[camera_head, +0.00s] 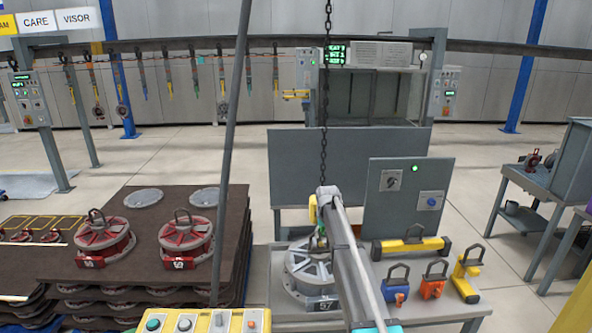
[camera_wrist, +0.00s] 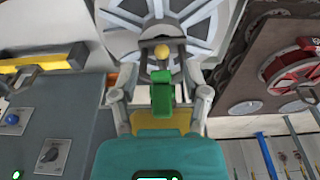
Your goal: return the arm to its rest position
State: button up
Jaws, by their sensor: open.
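My gripper (camera_wrist: 158,72) shows in the wrist view with its two grey fingers spread apart. A green hook piece with a yellow knob (camera_wrist: 162,92) stands between the fingers, and I see no finger closed on it. Beyond it is a grey spoked cover (camera_wrist: 203,30) with a dark handle. In the head view my arm reaches over this grey cover (camera_head: 299,272), which is tagged 57 and sits on the bench. A chain (camera_head: 324,110) hangs down to my arm there. The arm hides most of the gripper and part of the cover. Whether the hook holds the handle cannot be told.
Red covers (camera_head: 103,240) stand on dark stacked mats at left. A grey panel (camera_head: 407,207) stands right of my arm. Yellow, blue and orange handled pieces (camera_head: 434,281) lie in front of it. A slanted grey post (camera_head: 231,140) crosses the view. Open floor lies behind.

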jog(key=s+f+b, duration=0.2)
jog(key=s+f, duration=0.1)
jog(key=s, duration=1.1)
jog(key=s+d+f+g+b, duration=0.1)
jog(key=s+f+b, duration=0.1)
jog(key=s, duration=1.2)
jog(key=s+f+b, duration=0.3)
jog(key=s+b, duration=0.1)
jog(key=s, duration=0.9)
jog(key=shift+s+d+f+g, duration=0.2)
jog(key=shift+s+f+g, duration=0.15)
jog(key=shift+s+g, duration=0.05)
